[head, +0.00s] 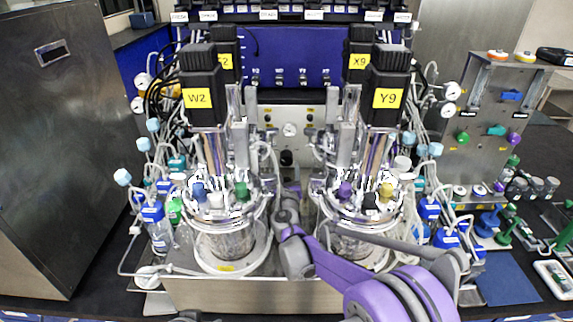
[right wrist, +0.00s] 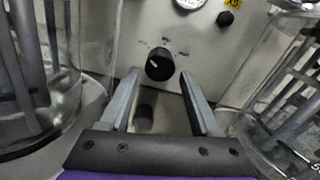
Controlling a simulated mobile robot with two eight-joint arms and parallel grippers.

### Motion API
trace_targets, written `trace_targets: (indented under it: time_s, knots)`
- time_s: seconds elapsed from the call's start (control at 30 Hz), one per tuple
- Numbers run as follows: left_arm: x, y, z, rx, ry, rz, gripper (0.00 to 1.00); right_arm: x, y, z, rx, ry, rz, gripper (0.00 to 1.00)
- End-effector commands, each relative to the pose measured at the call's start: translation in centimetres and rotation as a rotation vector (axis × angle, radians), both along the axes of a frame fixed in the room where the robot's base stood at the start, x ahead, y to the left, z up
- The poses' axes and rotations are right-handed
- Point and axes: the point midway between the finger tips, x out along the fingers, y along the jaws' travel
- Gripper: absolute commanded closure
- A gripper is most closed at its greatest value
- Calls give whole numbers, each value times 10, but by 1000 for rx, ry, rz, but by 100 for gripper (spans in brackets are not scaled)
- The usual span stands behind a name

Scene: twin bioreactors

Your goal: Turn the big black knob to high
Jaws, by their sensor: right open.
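The big black knob (right wrist: 159,64) is on the pale front panel between the two bioreactors, with a light pointer line on its face and small markings above it. It also shows in the head view (head: 287,158), small and dark. My right gripper (right wrist: 160,75) is open and empty, its two grey fingers pointing at the panel. Its fingertips are to the left and right of the knob, with a gap on each side. In the head view my right gripper (head: 287,190) is between the glass vessels, just below the knob.
The left glass vessel (head: 225,240) and right glass vessel (head: 352,240) stand close on both sides of my right arm. A smaller black knob (right wrist: 226,18) and a gauge (right wrist: 190,3) are above right on the panel. Tubes and bottles crowd the outer sides.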

Motion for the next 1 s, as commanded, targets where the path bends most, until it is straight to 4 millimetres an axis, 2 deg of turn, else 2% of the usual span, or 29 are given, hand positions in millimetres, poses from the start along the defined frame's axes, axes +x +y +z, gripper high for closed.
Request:
trace_targets:
  time_s: [0.1,0.2,0.5,0.57,0.87,1.0]
  knots:
    - [3,0,4,0,-5,0,50,15,0,1,1,-1,0,36]
    - [3,0,5,0,-7,0,50,21,0,0,1,0,1,36]
    - [3,0,5,0,-6,0,50,22,0,-1,1,1,1,36]
    - [3,0,5,0,-6,0,50,22,0,-1,1,1,1,45]
    - [3,0,5,0,-6,0,50,22,0,-1,1,1,1,99]
    - [3,0,5,0,-6,0,50,22,0,-1,4,1,1,100]
